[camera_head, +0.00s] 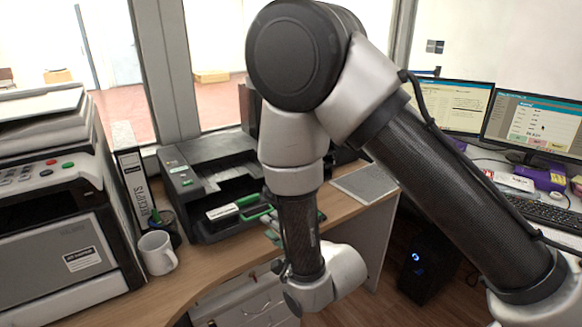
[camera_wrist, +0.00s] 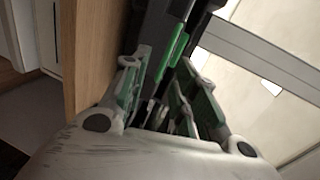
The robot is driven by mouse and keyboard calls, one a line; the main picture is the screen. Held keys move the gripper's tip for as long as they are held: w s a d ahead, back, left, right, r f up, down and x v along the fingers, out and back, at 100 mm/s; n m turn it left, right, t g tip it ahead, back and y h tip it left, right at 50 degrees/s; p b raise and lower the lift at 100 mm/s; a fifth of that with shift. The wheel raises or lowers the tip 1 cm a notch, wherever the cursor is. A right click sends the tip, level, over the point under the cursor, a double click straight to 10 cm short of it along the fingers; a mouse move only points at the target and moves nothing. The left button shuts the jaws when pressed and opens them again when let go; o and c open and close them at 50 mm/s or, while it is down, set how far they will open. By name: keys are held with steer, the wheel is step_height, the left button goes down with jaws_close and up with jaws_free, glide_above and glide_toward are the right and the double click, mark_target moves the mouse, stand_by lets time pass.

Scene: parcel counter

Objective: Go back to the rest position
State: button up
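My gripper (camera_wrist: 160,85) shows in the wrist view with its two green-padded fingers apart and nothing held between them. In the head view my gripper (camera_head: 272,228) is mostly hidden behind my arm, with only some green and grey finger parts showing. It is by the front right of the black printer (camera_head: 205,170), close to the desk edge. The printer also shows beyond the fingers in the wrist view (camera_wrist: 185,12), with a green bar (camera_wrist: 172,55) on it. I cannot tell whether the fingers touch anything.
A white mug (camera_head: 157,252), a pen holder (camera_head: 166,226) and a receipts binder (camera_head: 134,188) stand left of the printer. A large grey copier (camera_head: 60,240) is at far left. Monitors (camera_head: 535,125) and a keyboard (camera_head: 540,211) are at right. A black computer tower (camera_head: 428,265) stands below.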

steer(key=s+d+f+n+g+h, duration=0.3)
steer(key=s+f+n+g, duration=0.1)
steer(key=f, duration=0.2)
steer(key=s+d+f+n+g+h, duration=0.2)
steer(key=s+d+f+n+g, duration=0.15)
steer(key=f, duration=0.25)
steer(key=s+d+r+h, duration=0.1)
steer(key=s+d+r, duration=0.2)
steer(key=d+r, duration=0.8)
steer(key=s+d+r+n+h, duration=0.1)
steer(key=s+d+r, duration=0.2)
steer(key=d+r, duration=0.9)
steer(key=s+d+r+n+h, duration=0.1)
steer(key=s+d+r, duration=0.3)
steer(key=d+r, duration=0.8)
steer(key=shift+d+r+h, duration=0.2)
steer(key=shift+d+h, duration=0.4)
steer(key=shift+d, duration=0.35)
